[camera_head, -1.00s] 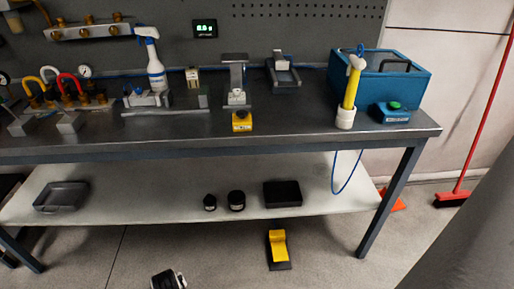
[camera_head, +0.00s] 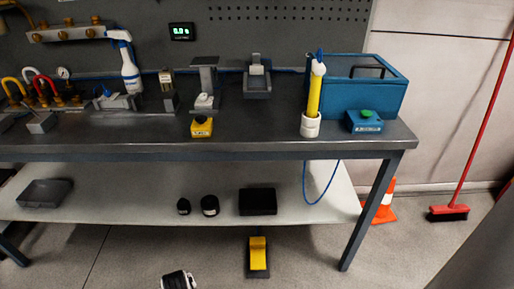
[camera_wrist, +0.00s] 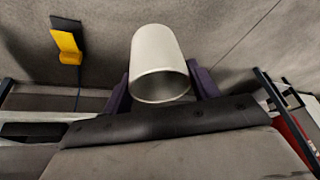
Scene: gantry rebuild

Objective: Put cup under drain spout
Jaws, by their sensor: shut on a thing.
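A cream-white cup (camera_wrist: 160,60) sits between the two dark purple fingers of my gripper (camera_wrist: 160,88) in the wrist view. The fingers are shut on its sides, and its round rim faces the camera. The cup is held over the grey floor, apart from the bench. In the head view, a small black and white part at the bottom edge (camera_head: 178,281) looks like the end of my arm. It is low, in front of the bench (camera_head: 250,146). I cannot tell which fitting is the drain spout.
A yellow pedal (camera_head: 257,253) lies on the floor. The lower shelf (camera_head: 120,195) holds trays and black jars. A blue box (camera_head: 375,95), a yellow tube in a white holder (camera_head: 311,125) and a spray bottle (camera_head: 130,72) stand on the bench. An orange cone (camera_head: 382,207) is at right.

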